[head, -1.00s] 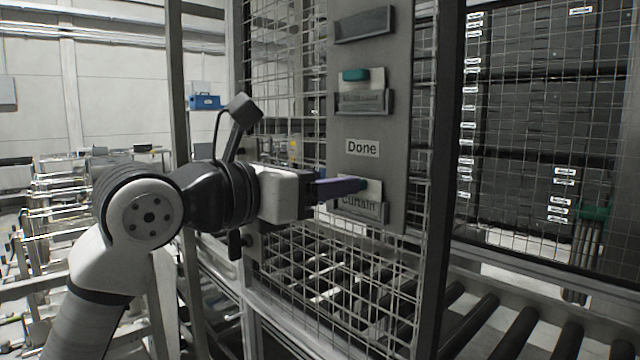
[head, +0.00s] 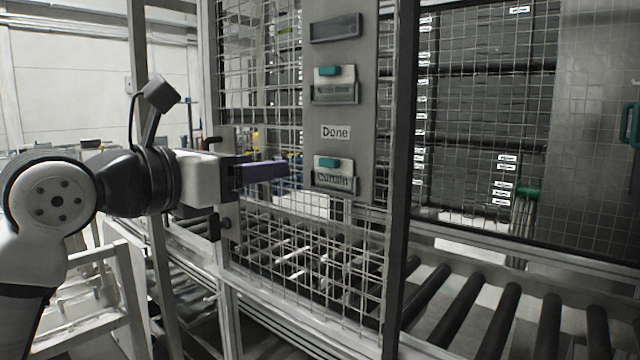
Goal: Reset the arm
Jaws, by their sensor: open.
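My gripper (head: 284,170) is at the left of the grey panel, with its purple fingers pointing right. It is open and nothing shows between the fingers. A gap lies between its fingertips and the panel's lower card holder. That holder carries a card reading "Curtain" (head: 332,178) with a teal tab (head: 329,163). The "Done" label (head: 336,132) is just above it.
The grey panel (head: 350,108) hangs on a wire mesh fence (head: 300,250). A second card with a teal tab (head: 330,71) sits in the holder above, and the top holder (head: 335,27) looks empty. A roller conveyor (head: 465,318) runs at lower right. A dark post (head: 397,180) stands right of the panel.

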